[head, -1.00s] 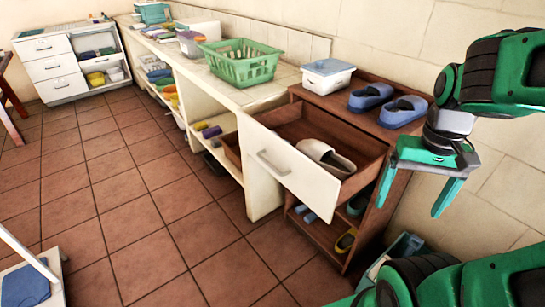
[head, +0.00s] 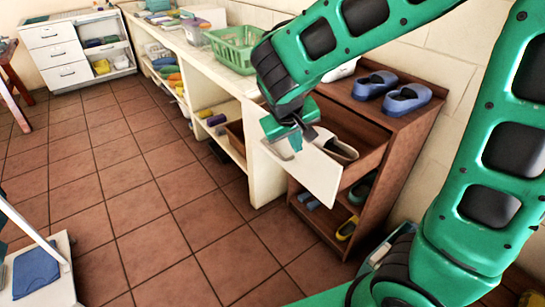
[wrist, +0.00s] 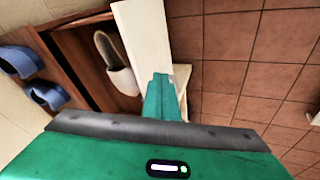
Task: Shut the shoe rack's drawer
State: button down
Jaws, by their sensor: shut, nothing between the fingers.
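The brown wooden shoe rack (head: 402,160) stands at the right end of the counter. Its drawer (head: 318,184) is pulled out, with a white front panel and a beige shoe (head: 343,150) inside. In the wrist view the white drawer front (wrist: 143,35) and the shoe (wrist: 118,72) also show. My gripper (head: 288,148) is shut and empty, with its fingers at the drawer front and overlapping it in both views. I cannot tell whether they touch it. My arm hides part of the drawer front, including its handle, in the head view.
Blue shoes (head: 408,99) sit on top of the rack, and more shoes (head: 345,228) are on its lower shelves. A green basket (head: 232,47) stands on the counter. The tiled floor (head: 190,210) before the drawer is clear.

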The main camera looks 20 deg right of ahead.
jog(key=w+a+f+n+t, duration=0.1)
jog(key=w+a+n+t, duration=0.15)
jog(key=a, duration=0.75)
jog(key=w+d+f, duration=0.6)
jog(key=d+f, duration=0.1)
jog(key=f, duration=0.2)
jog(key=shift+w+f, duration=0.15)
jog(key=shift+f, duration=0.05)
jog(key=shift+d+g, duration=0.15)
jog(key=shift+g, duration=0.1)
